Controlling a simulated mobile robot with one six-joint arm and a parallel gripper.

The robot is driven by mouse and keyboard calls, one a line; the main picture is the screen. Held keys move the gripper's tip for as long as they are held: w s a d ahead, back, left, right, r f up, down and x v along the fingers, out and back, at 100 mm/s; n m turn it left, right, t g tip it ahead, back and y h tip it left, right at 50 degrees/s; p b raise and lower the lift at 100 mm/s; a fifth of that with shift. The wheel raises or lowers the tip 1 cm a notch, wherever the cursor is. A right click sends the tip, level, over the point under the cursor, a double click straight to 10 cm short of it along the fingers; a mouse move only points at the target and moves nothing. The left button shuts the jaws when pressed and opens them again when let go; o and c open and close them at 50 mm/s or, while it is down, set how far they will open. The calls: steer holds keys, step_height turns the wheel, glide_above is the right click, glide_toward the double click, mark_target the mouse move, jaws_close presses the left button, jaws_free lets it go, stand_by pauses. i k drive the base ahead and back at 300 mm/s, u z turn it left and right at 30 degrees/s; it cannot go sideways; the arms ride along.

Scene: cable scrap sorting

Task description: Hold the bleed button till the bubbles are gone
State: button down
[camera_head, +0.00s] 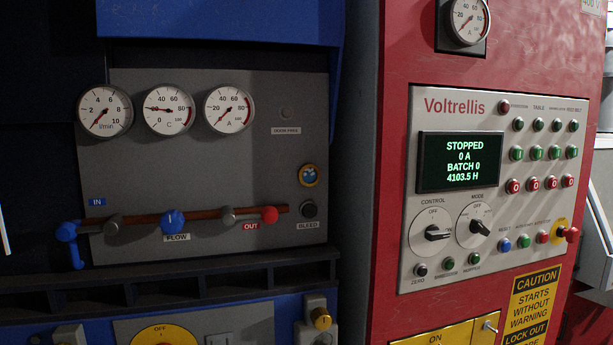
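The bleed button (308,209) is a round black button on the right side of the dark grey panel. Its BLEED label (308,225) sits just below it. Above the button is a small round brass-rimmed sight glass (309,175) with blue and pale yellowish patches inside. It is too small to tell whether the pale patches are bubbles. My gripper is not in view, and nothing is seen touching the button.
A copper-coloured pipe (195,217) with a blue FLOW valve (172,221) and a red OUT end (269,215) runs left of the button. Three gauges (168,110) are above. A black ledge (190,289) juts below. A red Voltrellis cabinet (395,150) stands right; its display reads STOPPED.

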mark_target(308, 209)
steer(key=u, duration=2.15)
steer(key=k, duration=1.45)
steer(key=z, duration=0.95)
steer(key=i, duration=1)
steer(key=z, duration=0.05)
